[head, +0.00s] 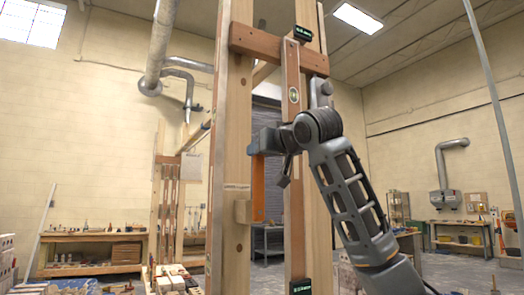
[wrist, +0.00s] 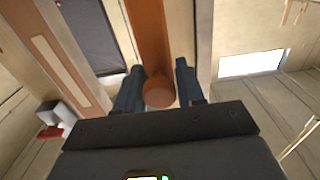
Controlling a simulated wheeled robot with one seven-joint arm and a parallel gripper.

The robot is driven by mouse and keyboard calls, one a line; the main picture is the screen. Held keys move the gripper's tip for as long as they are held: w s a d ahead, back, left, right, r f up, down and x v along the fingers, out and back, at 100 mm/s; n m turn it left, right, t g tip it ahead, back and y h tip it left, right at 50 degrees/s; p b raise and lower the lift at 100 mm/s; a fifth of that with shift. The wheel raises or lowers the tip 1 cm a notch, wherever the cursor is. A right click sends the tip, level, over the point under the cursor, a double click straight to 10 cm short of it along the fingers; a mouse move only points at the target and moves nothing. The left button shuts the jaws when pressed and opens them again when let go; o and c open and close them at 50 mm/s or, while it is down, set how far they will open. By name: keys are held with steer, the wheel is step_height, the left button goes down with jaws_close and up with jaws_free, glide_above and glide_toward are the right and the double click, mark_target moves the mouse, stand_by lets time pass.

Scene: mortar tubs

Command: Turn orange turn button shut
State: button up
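The orange turn button is a long flat bar with a rounded end. In the head view its orange strip (head: 258,188) hangs about upright beside the pale wooden post, below my gripper (head: 255,146). In the wrist view the orange turn button (wrist: 150,40) runs from the top edge down to a round end between the two dark fingers of my gripper (wrist: 160,78). The fingers stand apart, one on each side of that end. A narrow gap seems to show at the right finger; contact at the left finger is unclear.
A pale wooden post (head: 237,120) and a reddish upright board (head: 293,180) stand close around my gripper. A brown crosspiece (head: 270,45) spans above. Workbenches (head: 90,252) stand farther back.

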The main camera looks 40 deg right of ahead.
jaws_close()
steer(key=shift+d, duration=0.1)
stand_by(0.3)
steer(key=s+d+f+m+p, duration=0.1)
steer(key=d+m, duration=0.1)
steer(key=d, duration=0.1)
steer(key=s+d+f+m, duration=0.1)
steer(key=d+m, duration=0.2)
steer(key=d+f+m+p, duration=0.1)
steer(key=d+f+m, duration=0.1)
steer(key=d+m, duration=0.1)
steer(key=shift+s+d+p, duration=0.25)
steer(key=shift+s+p, duration=0.1)
steer(key=shift+s, duration=0.05)
steer(key=d+f+m, duration=0.1)
steer(key=f+m, duration=0.1)
steer(key=f, duration=0.1)
steer(key=s+d+f+m+p, duration=0.1)
steer(key=d+f+m, duration=0.1)
steer(key=m, duration=0.1)
steer(key=d+f+m, duration=0.1)
steer(key=f+m, duration=0.2)
steer(key=shift+s+d+f, duration=0.2)
steer(key=shift+d+f, duration=0.15)
steer(key=shift+d+f+m, duration=0.15)
steer(key=shift+f+m, duration=0.95)
steer(key=shift+f, duration=0.45)
steer(key=shift+o, duration=1.8)
jaws_free()
